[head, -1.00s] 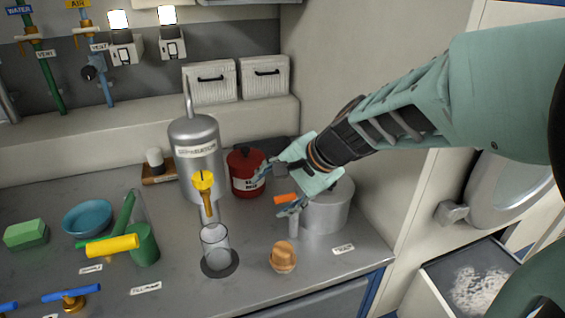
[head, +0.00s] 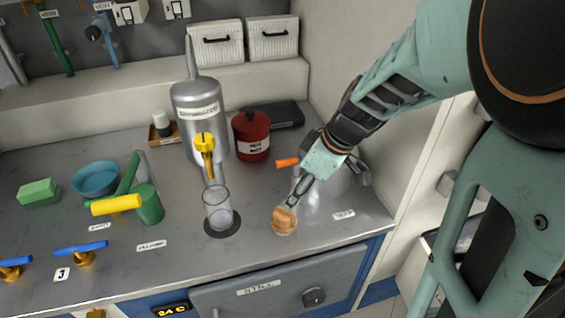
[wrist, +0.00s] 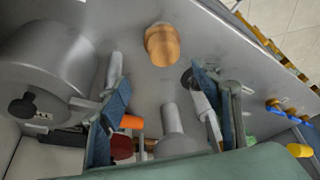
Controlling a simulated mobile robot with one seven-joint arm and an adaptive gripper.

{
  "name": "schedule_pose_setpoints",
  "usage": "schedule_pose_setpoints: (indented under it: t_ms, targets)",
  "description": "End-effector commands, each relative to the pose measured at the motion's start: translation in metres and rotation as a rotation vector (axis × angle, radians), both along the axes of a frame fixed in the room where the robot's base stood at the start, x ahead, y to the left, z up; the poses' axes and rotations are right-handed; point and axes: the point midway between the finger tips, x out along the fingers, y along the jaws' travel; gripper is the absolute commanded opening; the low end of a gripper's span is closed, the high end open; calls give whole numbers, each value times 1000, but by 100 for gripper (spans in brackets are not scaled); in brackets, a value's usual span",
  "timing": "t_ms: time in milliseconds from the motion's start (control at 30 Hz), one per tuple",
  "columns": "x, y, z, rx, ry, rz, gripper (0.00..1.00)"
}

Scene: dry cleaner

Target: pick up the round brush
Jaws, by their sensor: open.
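The round brush (head: 284,220), a small light-brown wooden piece, stands on the grey metal counter near its front edge. In the wrist view the brush (wrist: 162,46) lies beyond my fingertips, toward the top middle. My gripper (head: 318,190) is open and empty, tilted down, above and just behind the brush to the right. One finger reaches close to the brush in the head view; whether it touches cannot be told. In the wrist view my gripper (wrist: 160,92) has its two fingers wide apart, with nothing between them but the background.
A grey pot (wrist: 45,70) stands close to my gripper. A glass beaker (head: 217,209) is left of the brush, below a yellow tap (head: 205,146). An orange handle (head: 287,163) and a red can (head: 251,136) are behind. The counter in front of the brush is clear.

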Motion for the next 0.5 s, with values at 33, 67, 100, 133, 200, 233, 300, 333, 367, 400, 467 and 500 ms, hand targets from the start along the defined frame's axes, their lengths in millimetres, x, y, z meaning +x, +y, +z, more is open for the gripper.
schedule_pose_setpoints:
  t_ms: [33,67,100,133,200,233,300,333,367,400,467,500]
  targets:
    - [0,2,-8,-1,4,7,59]
    - [0,4,-12,-2,4,10,59]
    - [2,6,-19,-3,4,8,59]
    - [2,8,-24,-2,5,7,59]
    - [5,11,-34,-2,3,6,59]
    - [5,13,-38,-1,4,6,59]
    - [7,16,-44,-1,2,6,59]
    - [8,17,-46,-1,2,6,59]
    - [8,17,-48,-1,2,6,59]
    - [8,18,-50,-1,2,6,59]
    - [8,19,-54,-1,2,5,59]
    - [7,21,-58,-1,2,4,59]
